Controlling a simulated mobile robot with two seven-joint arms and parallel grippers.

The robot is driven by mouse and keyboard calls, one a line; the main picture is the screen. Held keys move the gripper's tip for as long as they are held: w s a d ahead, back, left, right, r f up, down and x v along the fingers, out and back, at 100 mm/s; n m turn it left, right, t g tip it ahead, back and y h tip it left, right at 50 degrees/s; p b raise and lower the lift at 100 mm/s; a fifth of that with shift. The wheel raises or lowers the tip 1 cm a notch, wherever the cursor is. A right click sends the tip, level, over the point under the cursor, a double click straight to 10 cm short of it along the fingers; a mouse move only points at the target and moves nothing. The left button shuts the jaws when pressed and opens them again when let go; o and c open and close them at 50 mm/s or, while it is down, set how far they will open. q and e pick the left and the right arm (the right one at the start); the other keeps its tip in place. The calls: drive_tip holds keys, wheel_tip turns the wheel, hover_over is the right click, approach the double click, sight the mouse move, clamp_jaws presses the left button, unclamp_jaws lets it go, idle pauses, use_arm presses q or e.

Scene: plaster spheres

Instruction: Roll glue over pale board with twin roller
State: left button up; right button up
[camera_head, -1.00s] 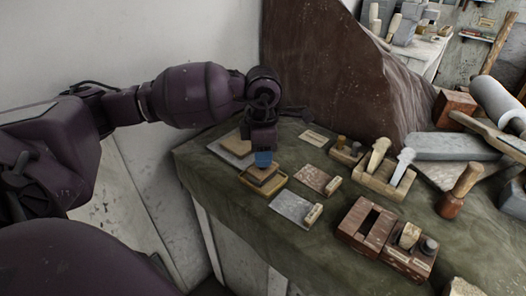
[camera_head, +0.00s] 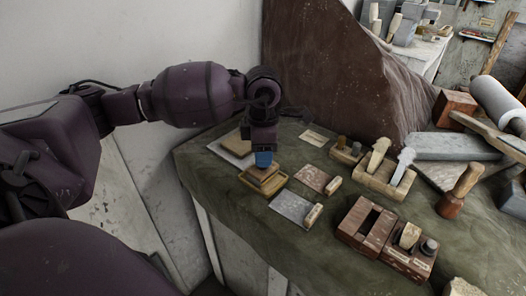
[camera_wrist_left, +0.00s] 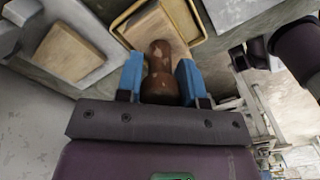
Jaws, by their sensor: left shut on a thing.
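My left gripper (camera_head: 263,163) is over the left part of the bench, its blue fingers pointing down. In the left wrist view the fingers (camera_wrist_left: 160,80) are shut on a brown rounded wooden handle (camera_wrist_left: 160,60). The handle stands over a tan block (camera_wrist_left: 150,25) at a yellow-rimmed tray (camera_wrist_left: 122,17); the tray also shows in the head view (camera_head: 252,188). I cannot make out rollers under the handle. A pale grey board (camera_head: 290,206) with a small light block on its edge lies just right of the tray. My right gripper is not in view.
Behind the tray a grey plate carries a tan block (camera_head: 237,143). A brownish plate (camera_head: 313,178) lies right of the tray. Wooden holders with tools (camera_head: 383,178), a reddish box (camera_head: 367,226) and a mallet (camera_head: 459,188) crowd the right. A dark slab (camera_head: 325,75) rises behind.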

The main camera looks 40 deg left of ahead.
use_arm(q)
drive_tip(key=shift+r+p, duration=0.8)
drive_tip(key=shift+r, duration=1.25)
drive_tip(key=shift+r+p, duration=0.55)
drive_tip(key=shift+r, duration=0.9)
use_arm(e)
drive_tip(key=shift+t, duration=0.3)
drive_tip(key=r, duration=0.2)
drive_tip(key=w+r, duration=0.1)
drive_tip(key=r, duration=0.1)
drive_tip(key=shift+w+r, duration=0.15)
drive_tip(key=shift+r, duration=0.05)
use_arm(q)
drive_tip(key=shift+f, duration=0.1)
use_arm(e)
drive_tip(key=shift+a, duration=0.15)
